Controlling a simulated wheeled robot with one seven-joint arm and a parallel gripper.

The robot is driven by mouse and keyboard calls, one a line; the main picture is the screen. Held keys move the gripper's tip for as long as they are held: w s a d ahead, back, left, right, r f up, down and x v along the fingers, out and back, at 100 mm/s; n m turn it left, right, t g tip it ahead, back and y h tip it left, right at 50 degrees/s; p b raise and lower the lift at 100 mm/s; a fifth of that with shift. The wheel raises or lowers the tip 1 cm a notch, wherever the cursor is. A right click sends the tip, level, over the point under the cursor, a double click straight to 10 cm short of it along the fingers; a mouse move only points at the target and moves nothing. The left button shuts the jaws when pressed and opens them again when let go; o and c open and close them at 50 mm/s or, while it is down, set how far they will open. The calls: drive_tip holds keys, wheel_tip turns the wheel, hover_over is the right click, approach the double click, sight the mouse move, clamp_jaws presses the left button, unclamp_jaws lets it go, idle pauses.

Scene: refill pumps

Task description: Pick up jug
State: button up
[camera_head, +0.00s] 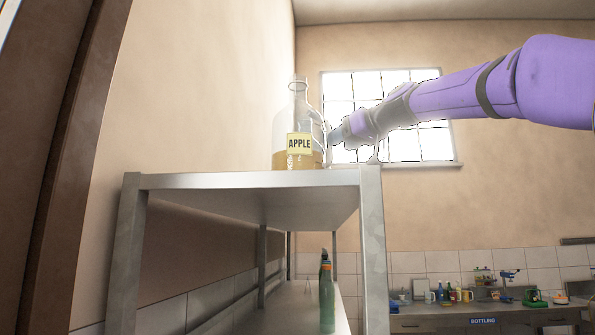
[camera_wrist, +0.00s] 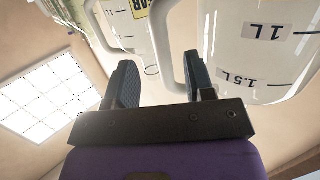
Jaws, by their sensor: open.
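A clear jug (camera_head: 298,120) with a yellow APPLE label and amber liquid stands upright on the shelf's top. In the wrist view my gripper (camera_wrist: 160,72) is open. A whitish jug (camera_wrist: 255,45) with 1 L and 1.5 L marks is close at the right. Its pale handle (camera_wrist: 165,40) shows in the gap between the fingers; I cannot tell whether they touch it. I cannot tell if this is the APPLE jug.
Another jug (camera_wrist: 125,25) with a partly cut-off yellow label is close behind in the wrist view. The metal shelf (camera_head: 245,180) carries a green bottle (camera_head: 327,295) on a lower level. A bottling counter (camera_head: 480,308) with several small items stands far right.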

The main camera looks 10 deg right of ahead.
sight(330, 159)
drive_tip(key=x, duration=0.5)
drive_tip(key=shift+f, duration=0.3)
drive_tip(key=shift+s, duration=0.1)
clamp_jaws()
drive_tip(key=shift+r, duration=0.1)
idle(0.9)
